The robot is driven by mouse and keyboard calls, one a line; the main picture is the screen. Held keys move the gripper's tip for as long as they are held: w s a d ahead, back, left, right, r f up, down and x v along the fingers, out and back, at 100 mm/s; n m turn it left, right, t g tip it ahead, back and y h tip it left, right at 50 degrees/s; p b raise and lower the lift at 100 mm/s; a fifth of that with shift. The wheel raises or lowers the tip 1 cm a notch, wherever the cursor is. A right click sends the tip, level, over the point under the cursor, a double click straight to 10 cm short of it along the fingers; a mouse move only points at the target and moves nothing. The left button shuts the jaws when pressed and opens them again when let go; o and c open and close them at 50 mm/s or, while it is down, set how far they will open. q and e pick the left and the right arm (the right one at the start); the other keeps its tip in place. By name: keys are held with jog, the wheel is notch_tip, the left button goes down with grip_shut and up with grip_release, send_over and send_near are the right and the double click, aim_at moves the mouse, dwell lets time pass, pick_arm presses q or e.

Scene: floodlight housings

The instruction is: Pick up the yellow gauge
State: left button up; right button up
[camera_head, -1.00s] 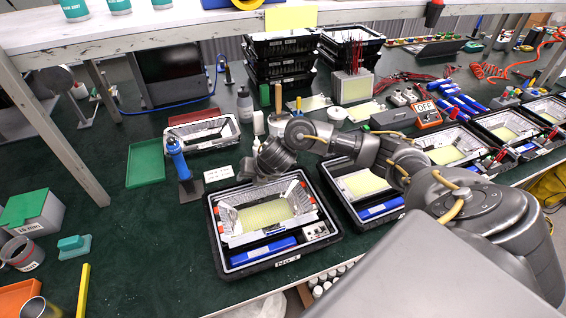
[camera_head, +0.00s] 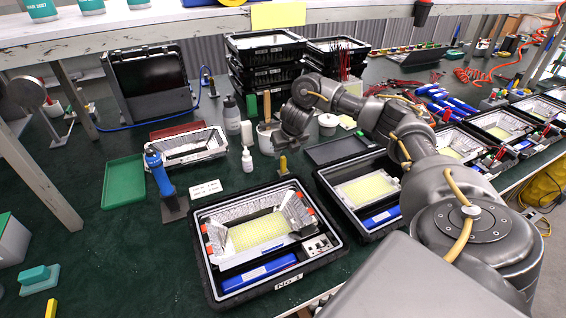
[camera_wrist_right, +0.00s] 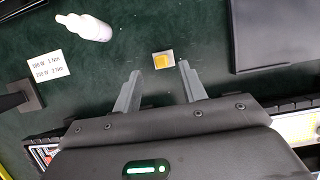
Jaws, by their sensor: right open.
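The yellow gauge (camera_head: 283,165) is a small upright yellow piece on the green table, behind the No. 1 case and right under my right gripper (camera_head: 287,148). In the right wrist view the gauge (camera_wrist_right: 161,61) is a yellow block on a small pale base. There my right gripper (camera_wrist_right: 160,72) is open, its two fingers on either side of the gauge in the picture and nothing held between them. The gauge appears just beyond the fingertips; I cannot tell the exact height gap. My left gripper is not in view.
The No. 1 floodlight case (camera_head: 207,276) is in front, and a second case (camera_head: 372,235) is to its right. A white bottle (camera_head: 247,163) and a white label card (camera_head: 206,188) are left of the gauge. A dark flat lid (camera_head: 338,148) lies to its right.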

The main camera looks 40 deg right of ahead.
aim_at(284, 158)
jog(key=shift+p+x, duration=0.4)
jog(key=shift+x, duration=2.55)
jog(key=shift+d, duration=0.1)
jog(key=shift+s, duration=0.1)
grip_shut()
